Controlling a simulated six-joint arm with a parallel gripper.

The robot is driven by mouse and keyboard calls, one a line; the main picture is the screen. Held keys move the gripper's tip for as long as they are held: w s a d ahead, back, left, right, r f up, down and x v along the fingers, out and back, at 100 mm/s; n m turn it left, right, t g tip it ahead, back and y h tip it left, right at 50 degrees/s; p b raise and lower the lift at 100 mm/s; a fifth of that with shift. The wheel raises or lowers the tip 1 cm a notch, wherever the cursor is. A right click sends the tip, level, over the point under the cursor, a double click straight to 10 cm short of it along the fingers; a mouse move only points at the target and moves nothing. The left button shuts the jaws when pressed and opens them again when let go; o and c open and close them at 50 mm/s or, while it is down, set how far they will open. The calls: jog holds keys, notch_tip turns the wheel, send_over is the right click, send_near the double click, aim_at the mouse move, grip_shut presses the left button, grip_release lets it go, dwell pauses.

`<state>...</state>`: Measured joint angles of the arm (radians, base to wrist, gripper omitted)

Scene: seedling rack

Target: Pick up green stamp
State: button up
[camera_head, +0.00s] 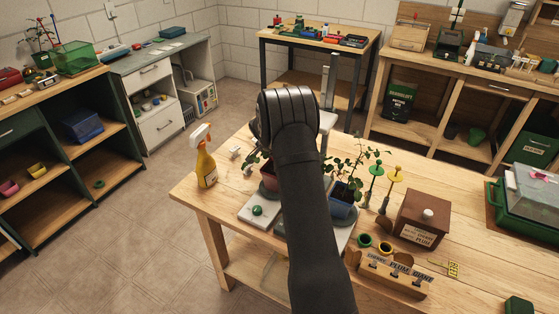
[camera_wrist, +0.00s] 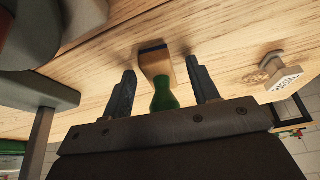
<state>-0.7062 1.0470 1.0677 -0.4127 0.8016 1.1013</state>
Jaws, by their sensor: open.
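The green stamp (camera_wrist: 161,95) shows in the wrist view, with a green knob handle and a pale wooden block with a dark blue edge. It lies between the two fingers of my gripper (camera_wrist: 160,68). The fingers are apart, one on each side of it, and I see gaps between them and the handle. I cannot tell its exact depth between them. In the head view my own arm covers the gripper, and I cannot make out the green stamp there.
Another stamp (camera_wrist: 284,72) with a lettered block lies to the right in the wrist view. In the head view, a yellow spray bottle (camera_head: 207,168), a potted plant (camera_head: 343,211), a brown box (camera_head: 421,221) and a wooden holder (camera_head: 390,277) stand on the workbench (camera_head: 480,265).

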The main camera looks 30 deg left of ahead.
jog(key=c, duration=1.1)
jog(key=shift+r, duration=0.1)
